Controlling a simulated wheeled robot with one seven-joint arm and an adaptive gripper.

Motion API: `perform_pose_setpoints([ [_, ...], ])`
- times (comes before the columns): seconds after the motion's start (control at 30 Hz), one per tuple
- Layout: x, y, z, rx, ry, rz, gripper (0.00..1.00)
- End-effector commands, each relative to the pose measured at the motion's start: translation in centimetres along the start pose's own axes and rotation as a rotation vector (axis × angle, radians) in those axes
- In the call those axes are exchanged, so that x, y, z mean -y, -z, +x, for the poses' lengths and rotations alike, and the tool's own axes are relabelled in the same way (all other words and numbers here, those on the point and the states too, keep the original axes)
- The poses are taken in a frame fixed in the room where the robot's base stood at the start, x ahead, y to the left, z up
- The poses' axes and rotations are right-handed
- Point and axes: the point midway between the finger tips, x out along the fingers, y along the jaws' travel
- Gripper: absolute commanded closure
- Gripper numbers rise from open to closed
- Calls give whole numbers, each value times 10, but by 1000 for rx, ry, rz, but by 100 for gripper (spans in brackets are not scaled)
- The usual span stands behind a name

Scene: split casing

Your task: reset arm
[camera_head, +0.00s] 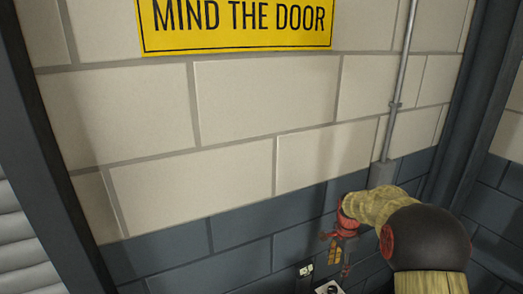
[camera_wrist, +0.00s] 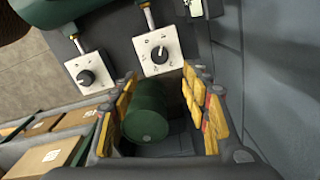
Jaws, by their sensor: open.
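My gripper (camera_wrist: 161,84) is open in the wrist view, with yellow pads on its two spread fingers. A dark green cylinder (camera_wrist: 147,124) appears between the fingers. I cannot tell how far beyond them it lies, and no contact with it is clear. In the head view my arm comes in from the lower right, with a tan sleeve and a dark rounded joint. Red parts at its far end are small, and the finger opening cannot be made out there.
A knob panel (camera_wrist: 157,51) and a second one (camera_wrist: 87,77) stand ahead. Brown boxes (camera_wrist: 44,158) lie lower left. In the head view a yellow sign (camera_head: 236,40) hangs on the block wall (camera_head: 263,89), and a vertical pipe (camera_head: 402,75) runs right.

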Motion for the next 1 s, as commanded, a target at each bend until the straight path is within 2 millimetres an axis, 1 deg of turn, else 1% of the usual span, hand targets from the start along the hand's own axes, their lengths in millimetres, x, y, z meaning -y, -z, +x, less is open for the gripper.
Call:
perform_pose_setpoints([
  [0.07, -5, -2, 5, 4, -10, -99, 53],
  [0.17, -27, -10, 19, 24, -48, -249, 53],
  [0.2, -36, -13, 20, 31, -58, -308, 53],
  [0.27, -50, -18, 15, 38, -64, -398, 53],
  [0.37, -75, -30, -1, 43, -60, -559, 53],
  [0.5, -110, -51, -30, 32, -38, -770, 53],
  [0.57, -125, -60, -43, 22, -24, -854, 53],
  [0.7, -162, -81, -71, -14, 14, -1029, 53],
  [0.8, -188, -96, -87, -48, 43, -1134, 53],
  [1.0, -239, -122, -110, -128, 105, -1291, 53],
])
